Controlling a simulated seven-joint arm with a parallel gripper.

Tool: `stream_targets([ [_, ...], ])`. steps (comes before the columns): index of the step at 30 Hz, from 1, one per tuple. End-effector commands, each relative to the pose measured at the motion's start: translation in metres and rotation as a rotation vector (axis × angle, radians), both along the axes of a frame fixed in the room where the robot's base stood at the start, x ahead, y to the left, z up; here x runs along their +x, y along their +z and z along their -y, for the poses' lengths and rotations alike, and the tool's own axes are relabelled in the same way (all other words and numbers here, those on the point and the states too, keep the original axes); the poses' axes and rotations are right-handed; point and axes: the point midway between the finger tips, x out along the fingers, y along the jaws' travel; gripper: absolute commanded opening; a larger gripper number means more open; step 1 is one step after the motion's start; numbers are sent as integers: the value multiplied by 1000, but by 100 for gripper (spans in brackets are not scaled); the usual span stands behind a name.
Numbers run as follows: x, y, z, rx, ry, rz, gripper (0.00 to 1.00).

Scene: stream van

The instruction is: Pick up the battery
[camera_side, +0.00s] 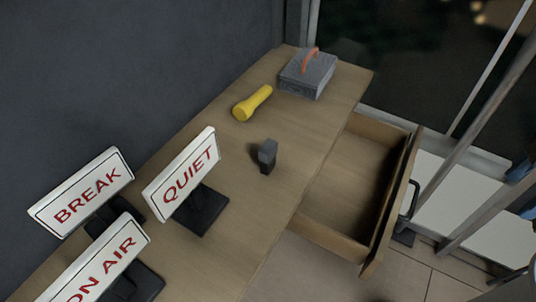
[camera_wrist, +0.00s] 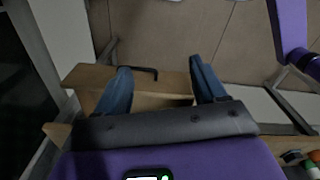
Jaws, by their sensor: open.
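A small dark grey block (camera_side: 267,156), which looks like the battery, stands upright on the wooden desk (camera_side: 225,150), near the edge above the open drawer. My gripper (camera_wrist: 160,68) shows in the wrist view with its two blue fingers spread apart and nothing between them. In the side view only bits of the blue fingers (camera_side: 522,171) show at the right edge, beyond the drawer and well apart from the block. The block cannot be made out in the wrist view.
The open drawer (camera_side: 325,233) looks empty; its front and dark handle (camera_wrist: 143,71) show in the wrist view. A yellow flashlight (camera_side: 252,104) and grey box (camera_side: 306,76) with orange handle lie behind the block.

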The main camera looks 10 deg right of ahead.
Motion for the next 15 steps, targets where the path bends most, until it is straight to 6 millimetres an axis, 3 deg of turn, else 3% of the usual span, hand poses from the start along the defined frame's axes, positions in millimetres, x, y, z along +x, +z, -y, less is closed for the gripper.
stream_targets([
  [5,28,18,-36,-8,-16,-5,70],
  [15,116,67,-154,-45,-79,-26,70],
])
